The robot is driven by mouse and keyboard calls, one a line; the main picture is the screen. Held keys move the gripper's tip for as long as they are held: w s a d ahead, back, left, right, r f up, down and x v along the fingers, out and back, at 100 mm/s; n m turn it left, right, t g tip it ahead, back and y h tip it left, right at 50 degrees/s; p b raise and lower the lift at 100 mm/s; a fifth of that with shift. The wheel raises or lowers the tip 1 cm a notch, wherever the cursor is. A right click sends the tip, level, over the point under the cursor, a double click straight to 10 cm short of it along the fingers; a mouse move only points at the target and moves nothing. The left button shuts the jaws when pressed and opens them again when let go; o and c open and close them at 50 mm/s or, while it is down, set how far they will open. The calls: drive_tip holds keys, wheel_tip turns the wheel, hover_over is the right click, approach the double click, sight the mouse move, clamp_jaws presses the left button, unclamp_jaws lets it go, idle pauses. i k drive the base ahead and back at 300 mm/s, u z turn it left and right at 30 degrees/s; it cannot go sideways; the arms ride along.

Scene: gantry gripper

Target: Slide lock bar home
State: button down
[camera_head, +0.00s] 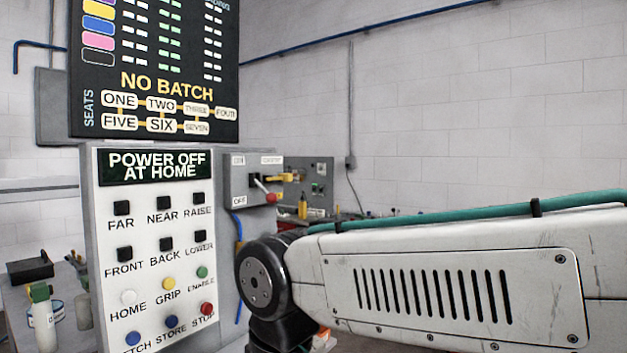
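A grey switch box (238,178) on the wall panel carries a lever with a red knob (271,198) and an "OFF" label at its lower left. A small yellow bar-like piece (279,178) lies at the box's right side. It may be the lock bar, but it is too small to be sure or to tell how far in it sits. My arm crosses the lower right, with its dark joint in front of the area below the box. My gripper is not in view.
A control panel (148,255) reading "POWER OFF AT HOME" stands at left, with several buttons. A black board (152,68) above it reads "NO BATCH". A bench with a white green-capped bottle (43,320) is at lower left. A yellow bottle (303,207) stands behind the arm.

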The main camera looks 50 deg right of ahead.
sight(282, 178)
drive_tip(key=z, duration=1.05)
